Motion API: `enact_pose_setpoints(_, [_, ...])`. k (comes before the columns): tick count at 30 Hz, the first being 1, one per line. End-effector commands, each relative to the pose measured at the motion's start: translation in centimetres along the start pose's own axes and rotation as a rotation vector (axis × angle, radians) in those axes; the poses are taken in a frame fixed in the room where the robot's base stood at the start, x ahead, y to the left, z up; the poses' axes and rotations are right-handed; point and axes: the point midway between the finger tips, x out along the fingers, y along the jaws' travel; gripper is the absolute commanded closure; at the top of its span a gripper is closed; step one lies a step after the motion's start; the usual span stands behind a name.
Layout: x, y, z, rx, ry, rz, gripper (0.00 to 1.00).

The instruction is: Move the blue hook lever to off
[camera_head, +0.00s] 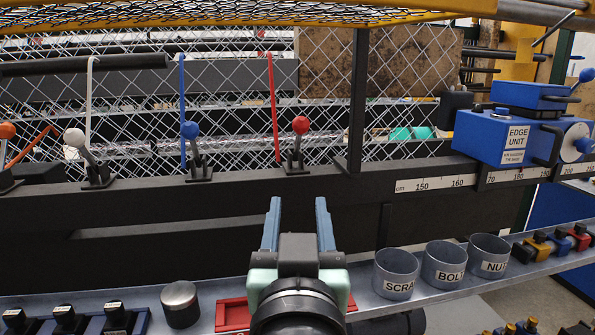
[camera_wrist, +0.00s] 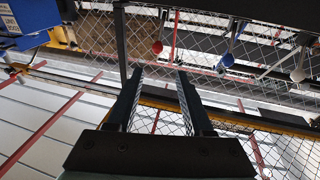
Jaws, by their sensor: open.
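The blue hook lever has a round blue knob (camera_head: 190,130) on a short grey stem. The stem rises from a black bracket on the dark beam and leans slightly left. A tall blue rod (camera_head: 182,90) stands just behind it. The blue knob also shows in the wrist view (camera_wrist: 228,60), right of the fingers. My gripper (camera_head: 298,205) is open and empty, fingers pointing up, in front of the beam. It is right of and below the blue lever, nearly in line with the red lever, touching neither. In the wrist view the fingers (camera_wrist: 158,76) are apart with nothing between.
A red-knobbed lever (camera_head: 301,125) stands right of the blue one, a white-knobbed lever (camera_head: 74,137) left, an orange one (camera_head: 7,131) farther left. Chain-link mesh (camera_head: 230,80) hangs behind. A dark post (camera_head: 357,100) and blue edge unit (camera_head: 520,135) are to the right. Cups (camera_head: 397,272) line the shelf.

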Motion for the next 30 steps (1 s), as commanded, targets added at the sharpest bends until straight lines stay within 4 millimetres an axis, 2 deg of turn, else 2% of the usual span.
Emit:
enact_pose_setpoints(1, [-0.4, 0.0, -2.3, -0.001, 0.069, -0.001, 0.49])
enact_pose_setpoints(5, [-2.2, 0.0, -8.3, -0.001, 0.260, -0.002, 0.49])
enact_pose_setpoints(7, [-3.8, -0.1, -12.0, -0.002, 0.382, -0.002, 0.49])
enact_pose_setpoints(10, [-7.4, -0.1, -17.9, -0.002, 0.589, -0.003, 0.49])
enact_pose_setpoints(12, [-10.5, -0.1, -22.1, -0.002, 0.739, -0.003, 0.49])
enact_pose_setpoints(13, [-9.6, -0.1, -23.9, -0.002, 0.714, -0.003, 0.49])
enact_pose_setpoints(15, [-9.1, -0.1, -26.2, -0.002, 0.704, -0.004, 0.49])
enact_pose_setpoints(30, [-7.2, -0.2, -41.5, -0.002, 0.698, -0.005, 0.49])
